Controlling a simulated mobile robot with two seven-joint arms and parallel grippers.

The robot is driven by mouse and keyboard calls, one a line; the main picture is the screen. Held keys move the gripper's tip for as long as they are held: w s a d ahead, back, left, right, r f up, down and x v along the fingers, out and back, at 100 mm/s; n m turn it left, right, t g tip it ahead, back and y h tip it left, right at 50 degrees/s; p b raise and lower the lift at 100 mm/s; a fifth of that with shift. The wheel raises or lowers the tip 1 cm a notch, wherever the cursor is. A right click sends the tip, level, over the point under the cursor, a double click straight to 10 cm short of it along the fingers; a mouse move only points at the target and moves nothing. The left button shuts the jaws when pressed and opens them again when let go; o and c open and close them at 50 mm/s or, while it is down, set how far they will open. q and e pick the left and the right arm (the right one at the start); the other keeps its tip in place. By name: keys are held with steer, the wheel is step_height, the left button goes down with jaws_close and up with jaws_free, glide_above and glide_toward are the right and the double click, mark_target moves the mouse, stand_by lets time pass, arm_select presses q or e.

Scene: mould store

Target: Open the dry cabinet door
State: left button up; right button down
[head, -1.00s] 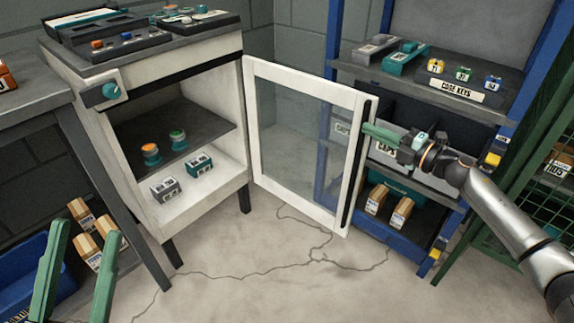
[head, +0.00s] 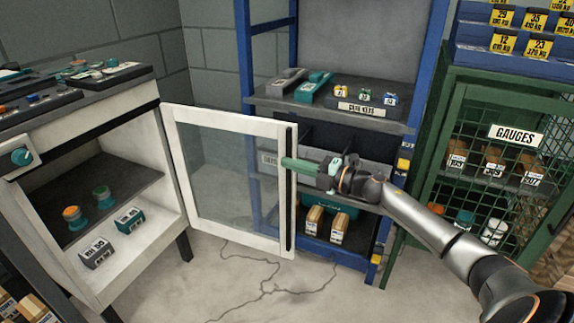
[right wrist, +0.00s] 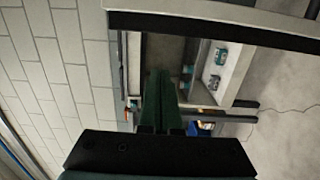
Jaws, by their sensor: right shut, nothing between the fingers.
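The dry cabinet (head: 95,275) is white and stands at the left in the head view, its front open. Its glass door (head: 222,235), white-framed with a black handle strip (head: 289,215), is swung wide open out to the right. My right gripper (head: 284,163) is shut and empty. Its green fingers point left and cross in front of the handle strip at the door's free edge; whether they touch it I cannot tell. In the right wrist view the shut fingers (right wrist: 160,85) point towards the cabinet interior. My left gripper is out of view.
Inside the cabinet are orange-and-teal and green-topped pieces (head: 72,215) and small labelled blocks. A blue-framed shelf rack (head: 425,75) stands behind the door and my right gripper. A green mesh cabinet (head: 432,150) stands at the right.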

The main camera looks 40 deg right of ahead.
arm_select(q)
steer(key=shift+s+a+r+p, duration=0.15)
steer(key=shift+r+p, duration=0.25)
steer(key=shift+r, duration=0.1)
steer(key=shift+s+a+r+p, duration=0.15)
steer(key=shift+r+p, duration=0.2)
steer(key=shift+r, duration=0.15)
arm_select(e)
steer(key=s+d, duration=0.6)
steer(key=d, duration=0.1)
steer(key=shift+s+d, duration=0.15)
steer(key=shift+d, duration=0.15)
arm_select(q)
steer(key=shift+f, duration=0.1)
arm_select(e)
steer(key=shift+a, duration=0.1)
